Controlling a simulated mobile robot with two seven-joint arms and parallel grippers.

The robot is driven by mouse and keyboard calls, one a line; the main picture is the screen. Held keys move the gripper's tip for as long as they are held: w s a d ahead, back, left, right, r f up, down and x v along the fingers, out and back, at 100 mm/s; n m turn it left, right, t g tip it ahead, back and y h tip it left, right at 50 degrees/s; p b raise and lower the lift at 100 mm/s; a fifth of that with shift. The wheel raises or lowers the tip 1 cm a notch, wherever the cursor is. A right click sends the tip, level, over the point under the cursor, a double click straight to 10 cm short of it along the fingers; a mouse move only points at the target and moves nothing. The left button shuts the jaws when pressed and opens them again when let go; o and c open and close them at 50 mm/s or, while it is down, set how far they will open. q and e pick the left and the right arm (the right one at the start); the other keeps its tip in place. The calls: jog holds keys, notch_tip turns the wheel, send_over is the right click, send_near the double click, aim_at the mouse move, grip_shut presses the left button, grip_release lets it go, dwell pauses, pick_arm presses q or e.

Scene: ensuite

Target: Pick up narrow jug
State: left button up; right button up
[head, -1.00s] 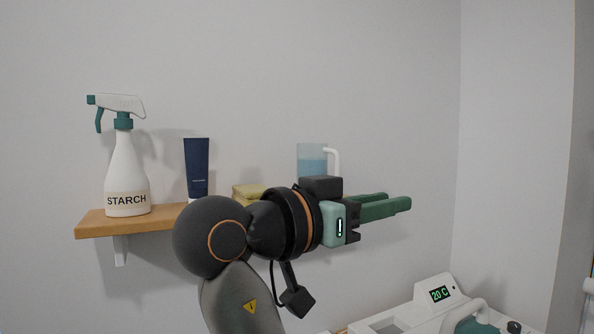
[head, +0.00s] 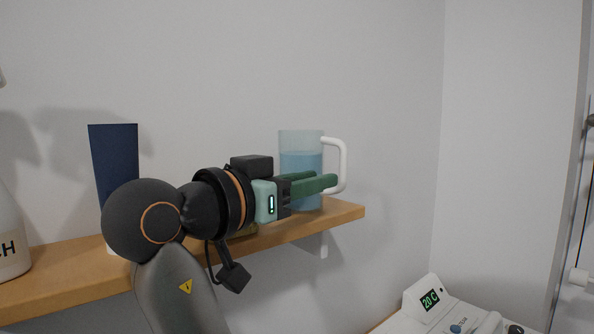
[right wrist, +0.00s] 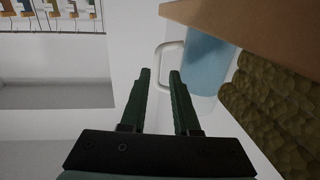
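The narrow jug (head: 300,143) is a clear upright jug with blue liquid and a white handle (head: 343,160) on its right side. It stands near the right end of the wooden shelf. My right gripper (head: 328,180) is in front of the jug's lower part, fingers pointing right toward the handle, and hides some of it. In the right wrist view the two green fingers (right wrist: 160,72) are apart with nothing between them. The jug (right wrist: 205,62) and its handle (right wrist: 168,55) lie just beyond and right of the fingertips there. My left gripper is not in view.
The wooden shelf (head: 60,268) runs along the wall. A dark blue tube (head: 114,155) and part of a white spray bottle (head: 10,235) stand left of the jug. A yellowish textured item (right wrist: 275,100) lies close beside it. A white appliance with a display (head: 430,300) is below right.

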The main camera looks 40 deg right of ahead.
aim_at(346, 173)
jog(key=p+x, duration=0.1)
jog(key=x, duration=0.5)
jog(key=p+x, duration=0.1)
jog(key=x, duration=0.3)
jog(key=shift+s+d+p, duration=0.2)
jog(key=shift+s+p, duration=0.1)
jog(key=shift+p, duration=0.05)
grip_shut()
dwell(0.9)
